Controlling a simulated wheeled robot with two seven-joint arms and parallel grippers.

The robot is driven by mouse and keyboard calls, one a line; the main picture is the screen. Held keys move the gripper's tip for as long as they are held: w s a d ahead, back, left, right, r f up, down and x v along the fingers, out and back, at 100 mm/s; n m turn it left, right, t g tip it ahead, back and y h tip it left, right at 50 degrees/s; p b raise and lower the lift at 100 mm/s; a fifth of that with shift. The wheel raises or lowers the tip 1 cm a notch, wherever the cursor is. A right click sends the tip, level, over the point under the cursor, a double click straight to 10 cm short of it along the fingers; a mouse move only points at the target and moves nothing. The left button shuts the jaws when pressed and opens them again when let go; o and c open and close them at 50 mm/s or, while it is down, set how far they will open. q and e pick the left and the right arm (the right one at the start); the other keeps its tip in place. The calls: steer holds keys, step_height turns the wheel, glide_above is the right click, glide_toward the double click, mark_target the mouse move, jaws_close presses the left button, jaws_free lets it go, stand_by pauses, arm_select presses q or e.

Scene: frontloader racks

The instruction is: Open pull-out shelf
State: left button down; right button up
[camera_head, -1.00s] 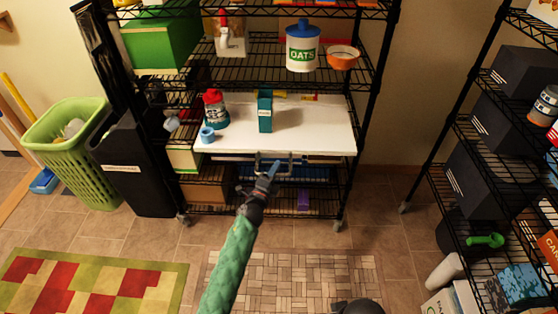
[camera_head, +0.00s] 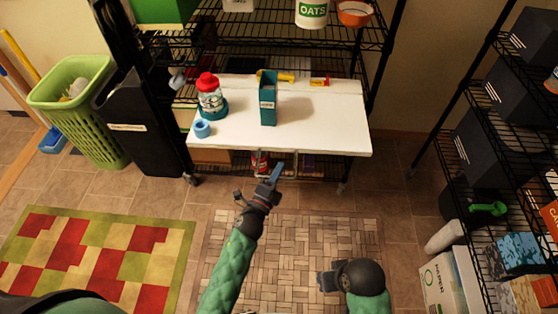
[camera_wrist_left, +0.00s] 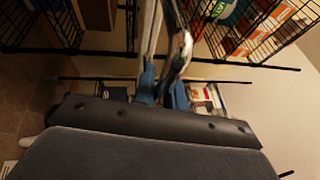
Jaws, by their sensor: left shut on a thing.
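The white pull-out shelf (camera_head: 320,122) sits in the black wire rack, its front edge standing out toward me. My left gripper (camera_head: 271,181) is at the middle of its front, just below the edge. It is shut on the shelf's metal handle, which shows between the blue fingers in the left wrist view (camera_wrist_left: 150,38). The fingers hide part of the handle. My right gripper (camera_head: 326,281) is low in the head view, away from the shelf; its jaws are too unclear to read.
On the shelf stand a red-capped jar (camera_head: 211,97), a blue ring (camera_head: 202,128) and a teal box (camera_head: 268,98). A black bin (camera_head: 135,135) and green basket (camera_head: 78,100) are at left. Another rack (camera_head: 475,165) is at right. Floor in front is clear.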

arm_select(q)
steer(key=shift+s+f, duration=0.1)
steer(key=shift+s, duration=1.1)
arm_select(e)
steer(key=shift+w+a+f, duration=0.15)
steer(key=shift+w+a, duration=0.2)
arm_select(q)
steer(key=c, duration=1.5)
jaws_free()
steer(key=shift+o, duration=0.2)
arm_select(e)
steer(key=shift+w, duration=0.1)
